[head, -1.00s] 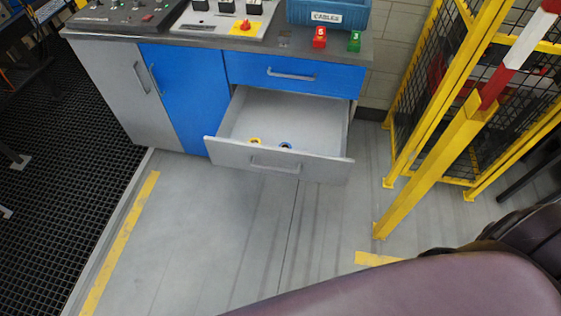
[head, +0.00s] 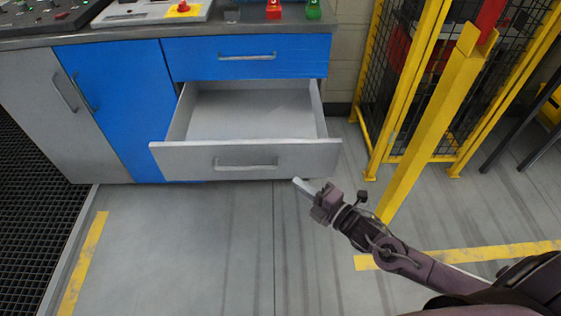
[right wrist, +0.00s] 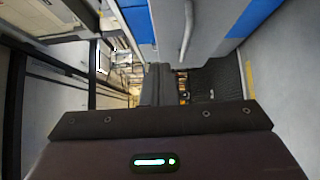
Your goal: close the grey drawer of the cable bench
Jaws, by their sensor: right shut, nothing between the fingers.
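The grey drawer (head: 245,160) of the cable bench (head: 110,110) is pulled well out, below a shut blue drawer (head: 290,57). Its front has a bar handle (head: 246,165). The visible part of its inside is bare; the bottom just behind the front is hidden. My right gripper (head: 300,184) is shut and empty. It is near the lower right part of the drawer front, on the near side; I cannot tell whether it touches. My left gripper is not in view.
A yellow post (head: 430,130) and a yellow-framed mesh fence (head: 395,75) stand right of the bench. A red block (head: 273,10) and a green block (head: 313,10) are on the worktop. The floor (head: 200,250) before the drawer is clear.

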